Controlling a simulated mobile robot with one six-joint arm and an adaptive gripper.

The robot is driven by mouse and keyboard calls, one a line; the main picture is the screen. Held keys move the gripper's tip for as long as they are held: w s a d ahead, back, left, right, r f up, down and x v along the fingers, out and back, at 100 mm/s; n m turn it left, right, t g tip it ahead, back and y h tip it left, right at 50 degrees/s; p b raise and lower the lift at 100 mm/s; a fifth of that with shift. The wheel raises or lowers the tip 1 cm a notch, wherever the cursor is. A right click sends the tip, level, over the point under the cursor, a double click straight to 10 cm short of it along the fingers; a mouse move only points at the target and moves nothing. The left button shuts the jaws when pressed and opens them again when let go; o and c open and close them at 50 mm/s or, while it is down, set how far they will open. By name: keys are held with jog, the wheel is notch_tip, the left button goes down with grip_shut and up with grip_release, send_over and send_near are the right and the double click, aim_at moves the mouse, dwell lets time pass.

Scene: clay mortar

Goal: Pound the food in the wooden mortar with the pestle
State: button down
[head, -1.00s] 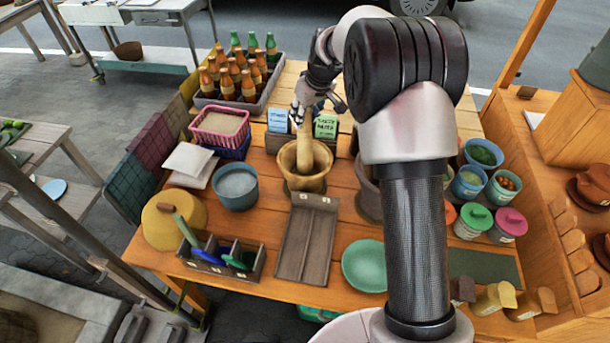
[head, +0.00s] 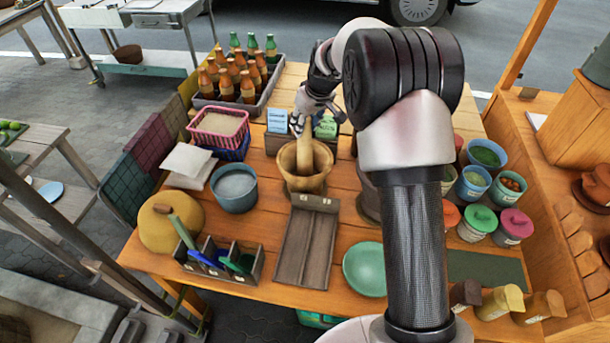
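The wooden mortar (head: 306,183) stands upright on the orange wooden table, behind the grey-brown wooden tray. The light wooden pestle (head: 304,152) stands nearly upright with its lower end inside the mortar. My gripper (head: 299,122) is at the top of the pestle, with its fingers closed around the upper end. The food in the mortar cannot be made out from this view.
A wooden tray (head: 306,243) lies in front of the mortar. A blue bowl (head: 235,189) stands to its left and a dark clay pot (head: 368,200) close on its right, partly behind my arm. A bottle crate (head: 241,100) and small signs (head: 278,121) stand behind.

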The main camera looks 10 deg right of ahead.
jog(key=shift+r+p, duration=0.9)
jog(key=shift+r, duration=1.1)
notch_tip(320, 180, up, 8)
jog(key=p, duration=0.5)
jog(key=shift+f, duration=0.15)
